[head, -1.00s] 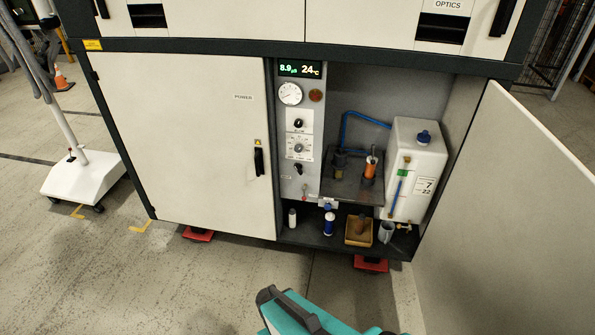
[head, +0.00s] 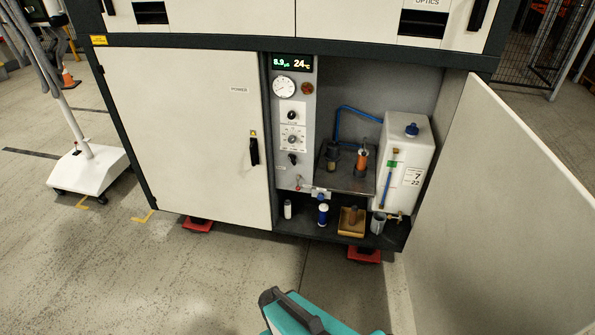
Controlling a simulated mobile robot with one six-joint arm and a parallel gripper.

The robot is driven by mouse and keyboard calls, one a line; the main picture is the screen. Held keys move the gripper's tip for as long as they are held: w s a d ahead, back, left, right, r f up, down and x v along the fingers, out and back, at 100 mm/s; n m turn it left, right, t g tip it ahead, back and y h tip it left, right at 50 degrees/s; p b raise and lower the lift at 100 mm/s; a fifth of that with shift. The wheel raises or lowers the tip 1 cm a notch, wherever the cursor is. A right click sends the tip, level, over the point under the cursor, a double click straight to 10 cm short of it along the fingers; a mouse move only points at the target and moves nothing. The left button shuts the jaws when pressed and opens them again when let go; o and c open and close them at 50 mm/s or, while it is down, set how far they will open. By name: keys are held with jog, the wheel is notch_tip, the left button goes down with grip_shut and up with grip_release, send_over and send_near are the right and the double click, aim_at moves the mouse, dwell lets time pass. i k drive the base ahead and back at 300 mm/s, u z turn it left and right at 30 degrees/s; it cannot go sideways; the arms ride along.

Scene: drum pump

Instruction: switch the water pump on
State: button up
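The open right compartment of the cabinet holds a narrow grey control panel (head: 294,130). It carries a green-lit display (head: 292,63) reading 8.9 and 24 °C, a round gauge (head: 284,87), a reddish-brown round lamp or button (head: 307,88), a small black knob (head: 292,115), a larger dial (head: 293,139) and a black switch (head: 292,158) below it. The position of the switch is too small to read. I cannot tell which control belongs to the pump. A teal and dark part at the bottom edge appears to be mine. My gripper's fingers are not in view.
Right of the panel are a shelf (head: 345,183) with an orange cylinder (head: 362,160) and a white tank (head: 407,150). Bottles and a yellow tray (head: 351,222) stand below. An open door (head: 500,170) sticks out at the right. The floor (head: 200,290) in front is clear.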

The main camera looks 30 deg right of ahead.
aim_at(292, 157)
jog(key=u, duration=0.25)
jog(key=k, duration=0.2)
jog(key=z, duration=0.6)
jog(key=i, duration=0.9)
jog(key=u, duration=5)
jog(key=i, duration=0.1)
jog(key=z, duration=3.4)
jog(key=i, duration=0.15)
jog(key=z, duration=0.25)
